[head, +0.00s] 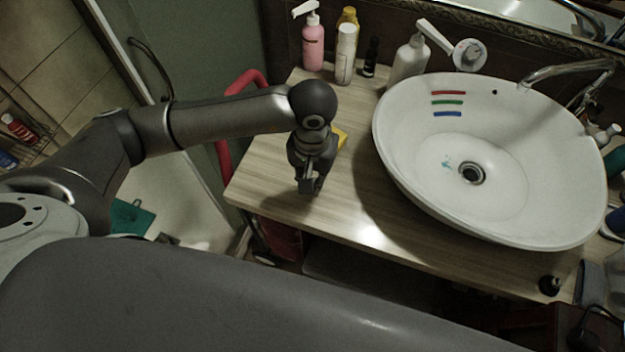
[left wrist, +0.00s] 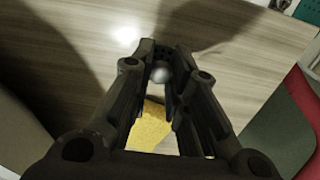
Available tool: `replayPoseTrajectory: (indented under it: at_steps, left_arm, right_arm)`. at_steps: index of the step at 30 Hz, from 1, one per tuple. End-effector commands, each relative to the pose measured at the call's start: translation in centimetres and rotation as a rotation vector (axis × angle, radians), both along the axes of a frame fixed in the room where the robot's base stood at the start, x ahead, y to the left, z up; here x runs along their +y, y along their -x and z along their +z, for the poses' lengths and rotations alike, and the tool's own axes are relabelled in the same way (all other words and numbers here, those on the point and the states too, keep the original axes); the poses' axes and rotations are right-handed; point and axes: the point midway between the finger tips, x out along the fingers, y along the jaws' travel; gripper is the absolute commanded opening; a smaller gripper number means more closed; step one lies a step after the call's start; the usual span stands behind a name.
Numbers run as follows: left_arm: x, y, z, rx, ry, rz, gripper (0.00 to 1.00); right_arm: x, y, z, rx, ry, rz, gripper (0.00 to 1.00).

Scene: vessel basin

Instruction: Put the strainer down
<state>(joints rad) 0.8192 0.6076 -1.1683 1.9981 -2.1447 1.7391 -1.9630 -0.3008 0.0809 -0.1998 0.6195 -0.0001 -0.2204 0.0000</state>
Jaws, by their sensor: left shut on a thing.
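My left gripper (head: 308,184) points down over the left part of the wooden counter, to the left of the white basin. In the left wrist view its two dark fingers (left wrist: 162,68) are close together around a small, shiny, silvery round thing (left wrist: 160,75), which I take to be the strainer. The fingers hide most of it, and its shape is not clear in the head view. I cannot tell whether it touches the counter. My right gripper is not in view.
The white basin (head: 400,165) with its drain stands at the right. A yellow thing (head: 341,138) lies on the counter by my gripper and shows in the left wrist view (left wrist: 150,128). Several bottles, one pink (head: 313,45), stand at the back. The counter (head: 265,185) left of the gripper is bare.

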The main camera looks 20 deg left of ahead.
Motion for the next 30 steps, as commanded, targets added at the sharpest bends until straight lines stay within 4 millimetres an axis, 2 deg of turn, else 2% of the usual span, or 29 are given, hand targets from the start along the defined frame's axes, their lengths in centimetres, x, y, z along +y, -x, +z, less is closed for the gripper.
replayPoseTrajectory:
  at_steps: [7,19,20,24,30]
  left_arm:
    - [0.1,0.0,-3.1,0.003,0.000,0.002,0.00]
    - [0.0,-0.1,-3.6,0.000,0.000,0.001,0.00]
    - [0.0,-0.1,-3.5,0.000,0.001,0.002,0.20]
    - [0.0,-0.1,-3.4,0.000,0.000,0.002,0.38]
    - [0.0,-0.1,-3.4,0.001,0.000,0.002,0.38]
  right_arm:
    - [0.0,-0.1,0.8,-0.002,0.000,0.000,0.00]
    - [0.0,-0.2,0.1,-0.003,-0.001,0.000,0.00]
    - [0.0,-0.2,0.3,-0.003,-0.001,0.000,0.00]
    - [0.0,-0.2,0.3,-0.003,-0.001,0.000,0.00]
    - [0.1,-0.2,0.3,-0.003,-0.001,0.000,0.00]
